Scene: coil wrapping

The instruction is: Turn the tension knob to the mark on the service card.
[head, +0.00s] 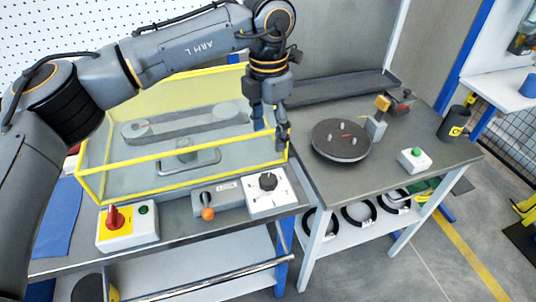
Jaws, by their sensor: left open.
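A black knob (267,181), most likely the tension knob, sits on a white dial plate (283,200) at the right front of the left bench. Marks around it are too small to read. I cannot make out a service card for certain. My right gripper is not in view.
The clear guard with a yellow frame (130,174) stands left of the knob. A dark turntable (340,140) and a green-button box (414,160) are on the right bench.

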